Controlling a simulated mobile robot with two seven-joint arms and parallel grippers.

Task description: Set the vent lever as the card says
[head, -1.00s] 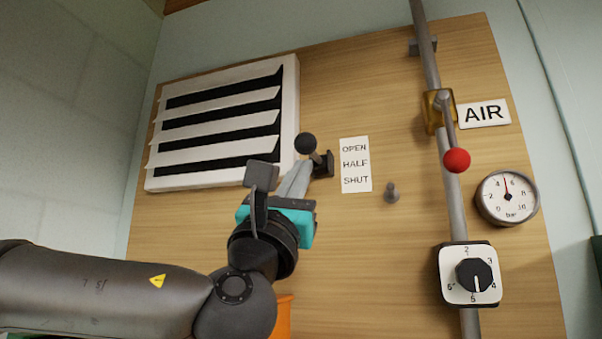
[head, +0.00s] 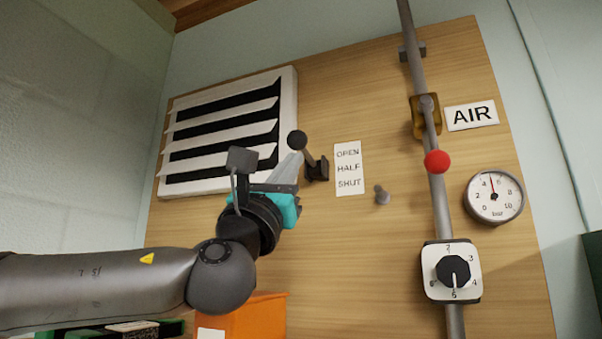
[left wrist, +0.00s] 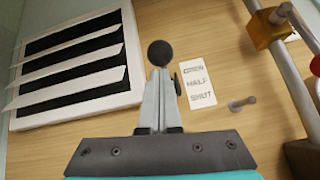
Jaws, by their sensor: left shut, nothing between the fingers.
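The vent lever has a black ball knob (head: 297,140) on a short arm, with its dark bracket (head: 317,169) on the wooden board. The knob points up and to the left. Beside it a white label (head: 348,168) reads OPEN, HALF, SHUT. The white vent (head: 289,105) at left shows black gaps between its slats. My left gripper (head: 296,163) is shut and empty, its fingertips close below the knob. In the left wrist view the knob (left wrist: 160,53) shows just beyond the fingertips (left wrist: 158,75); I cannot tell whether they touch. My right gripper is not in view. No readable instruction card shows.
A grey peg (head: 382,195) sticks out right of the label. Farther right are a pipe with a red-ball lever (head: 437,162), an AIR sign (head: 471,115), a gauge (head: 494,196) and a dial (head: 453,271). An orange box (head: 258,316) stands below my arm.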

